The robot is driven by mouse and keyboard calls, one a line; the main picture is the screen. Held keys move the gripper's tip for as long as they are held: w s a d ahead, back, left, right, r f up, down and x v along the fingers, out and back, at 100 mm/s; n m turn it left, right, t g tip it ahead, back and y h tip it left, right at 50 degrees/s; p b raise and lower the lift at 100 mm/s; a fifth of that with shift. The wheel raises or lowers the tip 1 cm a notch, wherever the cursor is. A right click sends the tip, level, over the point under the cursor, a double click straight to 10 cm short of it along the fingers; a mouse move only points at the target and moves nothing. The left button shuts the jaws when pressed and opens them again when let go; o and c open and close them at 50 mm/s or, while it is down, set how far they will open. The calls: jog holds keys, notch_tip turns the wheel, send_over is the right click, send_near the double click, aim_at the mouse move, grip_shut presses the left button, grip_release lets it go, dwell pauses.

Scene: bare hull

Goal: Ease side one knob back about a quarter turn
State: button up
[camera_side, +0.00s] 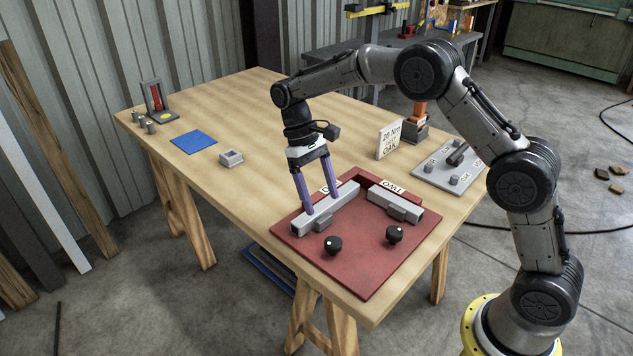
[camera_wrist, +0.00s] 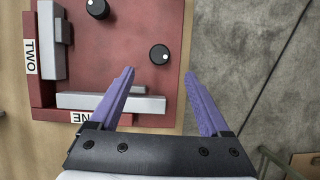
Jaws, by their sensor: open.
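A red fixture board (camera_side: 365,275) lies at the table's near corner. The side one knob (camera_side: 333,245), round and black with a white mark, stands in front of the left grey bar (camera_side: 345,199), near the ONE label (camera_side: 330,187).
A second black knob (camera_side: 394,234) stands by the right grey bar (camera_side: 395,204), labelled TWO (camera_side: 393,186). A white sign (camera_side: 389,140) and a grey plate with fittings (camera_side: 448,166) stand behind. A small grey block (camera_side: 231,158) and blue mat (camera_side: 194,141) lie left.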

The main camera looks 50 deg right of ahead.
jog(key=shift+v, duration=1.5)
jog(key=s+d+r+t, duration=0.1)
jog(key=s+r+t, duration=0.2)
jog(key=s+r, duration=0.45)
jog(key=s+r+t, duration=0.2)
jog(key=s+r, duration=0.3)
jog(key=r, duration=0.5)
jog(key=s+d+t, duration=0.1)
jog(key=s+t, duration=0.2)
jog(key=s, duration=0.8)
jog(key=s+f+t, duration=0.2)
jog(key=s+f, duration=0.3)
jog(key=f, duration=0.3)
jog(key=shift+d, duration=0.15)
